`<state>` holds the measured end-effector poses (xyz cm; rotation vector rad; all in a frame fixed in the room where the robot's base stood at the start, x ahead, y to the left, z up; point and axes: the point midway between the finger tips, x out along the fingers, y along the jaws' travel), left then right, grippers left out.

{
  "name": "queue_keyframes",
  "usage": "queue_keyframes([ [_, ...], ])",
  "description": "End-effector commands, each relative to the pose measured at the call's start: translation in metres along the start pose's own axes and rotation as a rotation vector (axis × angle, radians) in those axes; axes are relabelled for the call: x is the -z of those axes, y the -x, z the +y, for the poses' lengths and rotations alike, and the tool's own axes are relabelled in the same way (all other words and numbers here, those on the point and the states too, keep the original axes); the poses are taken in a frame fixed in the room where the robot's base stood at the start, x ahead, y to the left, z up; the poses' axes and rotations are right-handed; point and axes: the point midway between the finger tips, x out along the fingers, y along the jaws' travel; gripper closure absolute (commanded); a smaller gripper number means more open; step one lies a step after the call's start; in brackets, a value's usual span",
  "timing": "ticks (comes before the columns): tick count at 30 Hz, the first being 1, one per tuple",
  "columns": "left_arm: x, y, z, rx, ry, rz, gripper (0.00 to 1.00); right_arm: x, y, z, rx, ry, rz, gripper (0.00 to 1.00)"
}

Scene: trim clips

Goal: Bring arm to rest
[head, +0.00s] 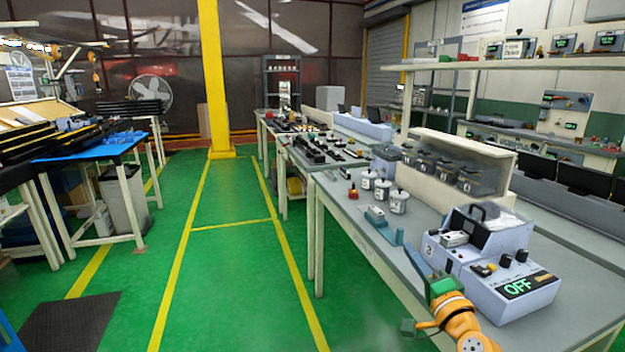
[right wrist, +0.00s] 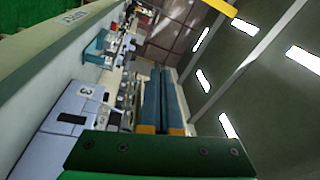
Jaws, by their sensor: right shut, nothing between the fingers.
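My right arm comes in at the lower right of the head view, with an orange wrist and a green bracket. Its gripper (head: 409,252) is at the front edge of the grey workbench (head: 345,222), left of the pale blue machine (head: 482,262) with a green "OFF" display. In the right wrist view the two long blue fingers (right wrist: 161,70) lie side by side, shut and empty. Whether the arm touches the bench cannot be told. My left gripper is not in view.
White lidded pots (head: 398,202) and a small grey-blue block (head: 376,215) stand on the bench. A clear-covered rack (head: 440,172) stands behind them. A blue-topped table (head: 95,146) is at the left. The green floor aisle (head: 232,260) between is clear.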

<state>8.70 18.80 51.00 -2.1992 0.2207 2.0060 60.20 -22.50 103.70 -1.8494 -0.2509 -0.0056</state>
Motion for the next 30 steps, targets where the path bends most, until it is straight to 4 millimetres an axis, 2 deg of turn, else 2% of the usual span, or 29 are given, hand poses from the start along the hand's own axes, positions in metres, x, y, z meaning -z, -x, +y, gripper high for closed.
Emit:
queue_keyframes([
  [1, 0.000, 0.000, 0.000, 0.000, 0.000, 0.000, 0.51, 0.000, -0.002, 0.003, -0.021, 0.181, 0.009, 1.00],
  [6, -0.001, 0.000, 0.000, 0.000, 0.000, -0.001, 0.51, 0.025, 0.002, 0.018, -0.144, 1.031, 0.064, 1.00],
  [10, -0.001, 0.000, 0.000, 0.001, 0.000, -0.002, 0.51, 0.045, 0.005, 0.020, -0.253, 1.667, 0.083, 1.00],
  [12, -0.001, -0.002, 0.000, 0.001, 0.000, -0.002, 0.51, 0.023, 0.018, 0.074, -0.311, 1.623, -0.033, 1.00],
  [14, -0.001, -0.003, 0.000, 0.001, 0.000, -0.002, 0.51, 0.006, 0.033, 0.115, -0.358, 1.598, -0.121, 1.00],
  [15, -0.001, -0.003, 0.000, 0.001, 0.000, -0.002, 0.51, -0.005, 0.044, 0.141, -0.389, 1.580, -0.181, 1.00],
  [17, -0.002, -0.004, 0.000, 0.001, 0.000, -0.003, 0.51, -0.024, 0.066, 0.182, -0.440, 1.550, -0.275, 1.00],
  [18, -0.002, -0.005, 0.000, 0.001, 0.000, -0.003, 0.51, -0.038, 0.084, 0.210, -0.476, 1.528, -0.342, 1.00],
  [20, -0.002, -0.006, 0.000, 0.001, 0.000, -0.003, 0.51, -0.061, 0.116, 0.251, -0.531, 1.490, -0.447, 1.00],
  [21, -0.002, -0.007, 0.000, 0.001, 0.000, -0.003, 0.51, -0.077, 0.141, 0.278, -0.570, 1.462, -0.522, 1.00],
  [23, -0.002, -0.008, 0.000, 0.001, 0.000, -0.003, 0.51, -0.103, 0.185, 0.317, -0.629, 1.416, -0.637, 1.00],
  [24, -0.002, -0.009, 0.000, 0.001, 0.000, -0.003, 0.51, -0.120, 0.218, 0.340, -0.669, 1.382, -0.716, 1.00],
  [26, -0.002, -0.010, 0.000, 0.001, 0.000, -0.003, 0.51, -0.145, 0.270, 0.369, -0.728, 1.329, -0.832, 1.00],
  [27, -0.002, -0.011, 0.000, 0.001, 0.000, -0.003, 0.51, -0.162, 0.307, 0.385, -0.766, 1.292, -0.909, 1.00],
  [29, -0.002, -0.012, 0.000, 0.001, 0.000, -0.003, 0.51, -0.186, 0.364, 0.403, -0.820, 1.235, -1.021, 1.00],
  [30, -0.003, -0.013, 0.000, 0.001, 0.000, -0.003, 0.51, -0.201, 0.401, 0.411, -0.854, 1.196, -1.092, 1.00],
])
